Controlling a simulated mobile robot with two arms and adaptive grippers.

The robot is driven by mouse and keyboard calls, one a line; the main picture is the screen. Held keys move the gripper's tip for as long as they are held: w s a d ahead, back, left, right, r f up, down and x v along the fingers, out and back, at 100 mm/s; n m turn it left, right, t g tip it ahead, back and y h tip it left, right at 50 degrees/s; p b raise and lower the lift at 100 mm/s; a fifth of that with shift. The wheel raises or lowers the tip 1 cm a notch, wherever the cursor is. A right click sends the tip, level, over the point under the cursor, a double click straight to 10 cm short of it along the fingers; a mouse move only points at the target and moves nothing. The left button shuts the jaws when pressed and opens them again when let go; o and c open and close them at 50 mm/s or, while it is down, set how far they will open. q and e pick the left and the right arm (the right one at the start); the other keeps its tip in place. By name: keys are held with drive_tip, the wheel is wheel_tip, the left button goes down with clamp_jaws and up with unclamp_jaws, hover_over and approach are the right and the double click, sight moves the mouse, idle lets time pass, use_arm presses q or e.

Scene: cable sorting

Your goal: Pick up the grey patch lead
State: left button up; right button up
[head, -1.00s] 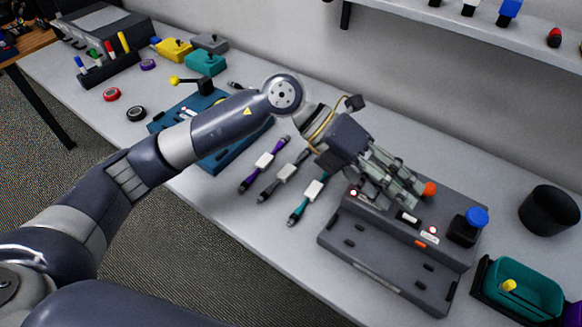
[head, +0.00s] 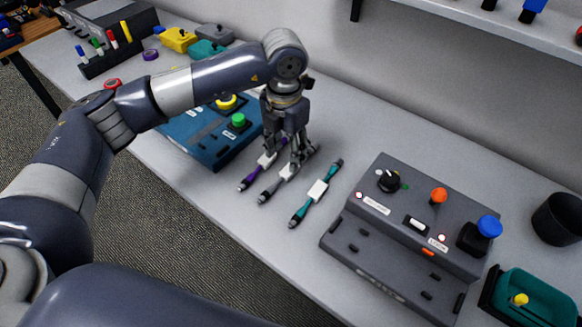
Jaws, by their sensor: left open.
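The grey patch lead (head: 271,188) lies on the table between a purple lead (head: 249,179) and a teal lead (head: 317,190). Each lead has a white label around its middle. My left gripper (head: 290,164) points down over the grey lead, with its fingers around or just above the label. The fingers hide the lead's far end. The gripper is open; I cannot tell whether the fingers touch the lead. My right gripper is not in view.
A grey control box (head: 388,255) with knobs and buttons stands to the right. A blue panel (head: 207,145) with yellow and green buttons lies to the left. A teal bin (head: 535,292) and a black cup (head: 557,220) are at far right.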

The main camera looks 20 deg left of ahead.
use_arm(q)
drive_tip(key=f, duration=0.1)
drive_tip(key=f+p, duration=0.1)
drive_tip(key=f, duration=0.1)
drive_tip(key=d+f, duration=0.1)
drive_tip(key=f, duration=0.1)
clamp_jaws()
